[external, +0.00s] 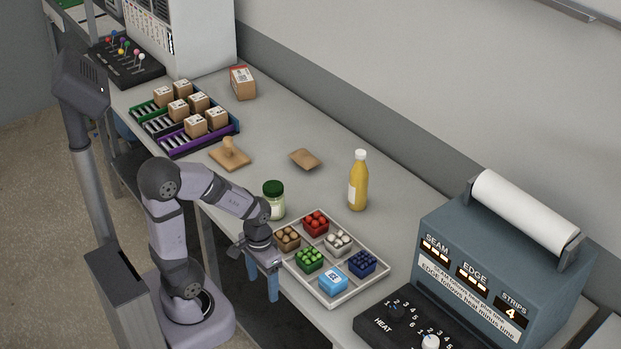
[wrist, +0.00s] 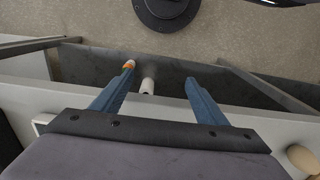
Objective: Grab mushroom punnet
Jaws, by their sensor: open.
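A punnet of whitish, mushroom-like contents (external: 338,243) sits in the right back part of a pale divided tray (external: 331,302) on the bench. A punnet of brown round items (external: 287,238) sits in the tray's left corner, close to my gripper. My gripper (external: 262,281) is open and empty, its blue fingers pointing down just off the bench's front edge, left of the tray. In the wrist view, the open fingers (wrist: 162,80) are spread over the floor and bench edge, with nothing between their tips that they hold. No punnet is clear in that view.
Other tray cells hold red (external: 316,223), green (external: 309,260) and dark blue (external: 362,263) punnets and a light-blue box (external: 333,279). A green-lidded jar (external: 274,201) and a yellow bottle (external: 358,181) stand behind. A sealing machine (external: 500,260) stands at right.

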